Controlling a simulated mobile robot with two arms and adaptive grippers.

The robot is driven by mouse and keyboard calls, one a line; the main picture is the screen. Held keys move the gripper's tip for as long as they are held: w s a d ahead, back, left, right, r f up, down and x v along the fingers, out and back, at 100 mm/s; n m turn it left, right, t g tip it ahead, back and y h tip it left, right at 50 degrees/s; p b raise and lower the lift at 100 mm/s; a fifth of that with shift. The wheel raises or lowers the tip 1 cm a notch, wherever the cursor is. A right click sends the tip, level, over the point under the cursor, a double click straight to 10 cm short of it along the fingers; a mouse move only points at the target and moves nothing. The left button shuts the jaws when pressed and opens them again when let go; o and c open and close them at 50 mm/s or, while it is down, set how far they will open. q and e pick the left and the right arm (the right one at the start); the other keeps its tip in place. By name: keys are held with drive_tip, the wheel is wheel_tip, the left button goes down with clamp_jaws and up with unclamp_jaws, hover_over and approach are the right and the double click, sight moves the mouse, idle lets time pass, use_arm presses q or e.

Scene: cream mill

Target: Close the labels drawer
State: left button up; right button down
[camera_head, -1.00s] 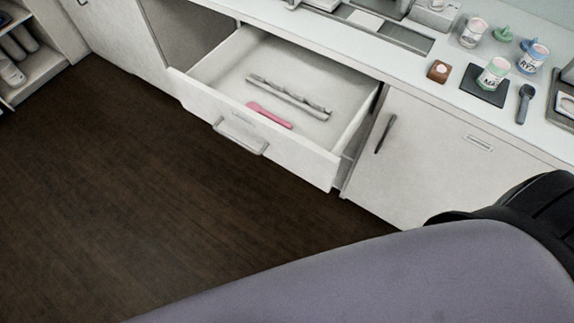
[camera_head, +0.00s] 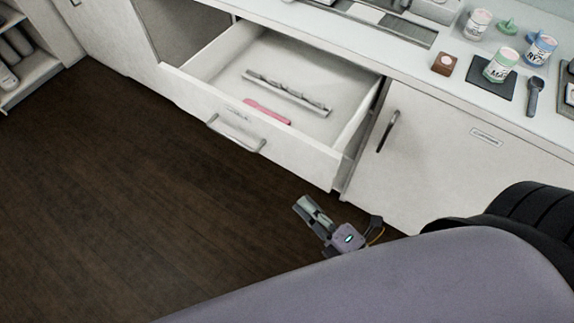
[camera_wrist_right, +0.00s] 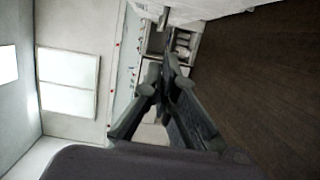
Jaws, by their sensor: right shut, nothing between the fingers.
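The white drawer (camera_head: 290,148) stands pulled out from the counter in the head view. It has a grey bar handle (camera_head: 236,134) on its front and a small label above the handle, too small to read. Inside lie a pink strip (camera_head: 267,112) and a grey twisted rod (camera_head: 287,92). My right gripper (camera_head: 303,208) is shut and empty, in front of and below the drawer's right end, apart from it. My left gripper is not in view.
The cabinet door (camera_head: 440,160) right of the drawer is closed. The counter (camera_head: 415,75) above holds labelled cups (camera_head: 501,65), a brown block (camera_head: 445,63) and a dark scoop (camera_head: 534,97). An open shelf (camera_head: 25,60) stands at far left. Dark floor (camera_head: 120,200) before the drawer is clear.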

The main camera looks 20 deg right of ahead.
drive_tip(key=shift+w+a+r+p, duration=0.15)
drive_tip(key=shift+w+p, duration=0.4)
drive_tip(key=shift+w, duration=2.35)
drive_tip(key=shift+w+a+f+p, duration=0.1)
drive_tip(key=shift+w+p, duration=0.4)
drive_tip(key=shift+w, duration=2.4)
drive_tip(key=shift+d, duration=0.1)
drive_tip(key=shift+w+d, duration=0.2)
drive_tip(key=w+d, duration=0.2)
drive_tip(key=d, duration=0.1)
drive_tip(key=w+d+b, duration=0.1)
drive_tip(key=w+d, duration=0.1)
drive_tip(key=d, duration=0.1)
drive_tip(key=w+d, duration=0.2)
drive_tip(key=shift+w+d, duration=0.25)
drive_tip(key=shift+d, duration=0.15)
drive_tip(key=b, duration=0.5)
hover_over(334, 112)
drive_tip(key=shift+d, duration=0.15)
